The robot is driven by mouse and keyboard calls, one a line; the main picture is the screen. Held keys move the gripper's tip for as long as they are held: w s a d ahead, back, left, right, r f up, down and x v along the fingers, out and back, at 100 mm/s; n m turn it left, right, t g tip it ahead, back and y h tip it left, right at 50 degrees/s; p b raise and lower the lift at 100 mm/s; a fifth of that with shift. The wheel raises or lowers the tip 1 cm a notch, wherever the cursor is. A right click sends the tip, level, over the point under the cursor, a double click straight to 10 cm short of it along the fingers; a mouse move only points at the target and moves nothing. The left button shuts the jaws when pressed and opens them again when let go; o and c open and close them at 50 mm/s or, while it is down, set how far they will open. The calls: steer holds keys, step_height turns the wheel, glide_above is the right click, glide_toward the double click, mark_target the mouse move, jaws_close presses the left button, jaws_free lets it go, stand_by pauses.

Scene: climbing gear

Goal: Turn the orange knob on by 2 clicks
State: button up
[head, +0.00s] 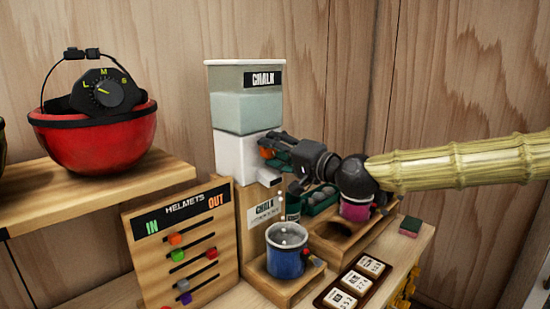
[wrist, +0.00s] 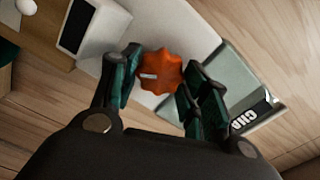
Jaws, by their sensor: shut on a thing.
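The orange knob (wrist: 160,72) is on the front of the white chalk dispenser (head: 236,157). It has a scalloped edge and a pale mark pointing left in the wrist view. In the head view the knob (head: 267,153) shows only in part, behind my fingers. My gripper (wrist: 158,80) has its dark green fingers on either side of the knob and is shut on it. My gripper (head: 272,152) reaches the dispenser from the right in the head view. The dispenser has a clear upper tank with pale chalk and a CHALK label (head: 264,79).
A blue mug (head: 285,257) stands on the wooden stand below the dispenser, with white bits above it. A HELMETS board (head: 182,250) with coloured beads and a red helmet (head: 95,138) are at left. A dark tray of white tiles (head: 353,284) lies in front.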

steer(key=m+b, duration=0.3)
steer(key=m, duration=0.2)
steer(key=shift+m, duration=0.4)
stand_by(0.4)
steer(key=o, duration=1)
steer(key=shift+w, duration=0.1)
steer(key=shift+d, duration=0.1)
steer(key=v, duration=1.2)
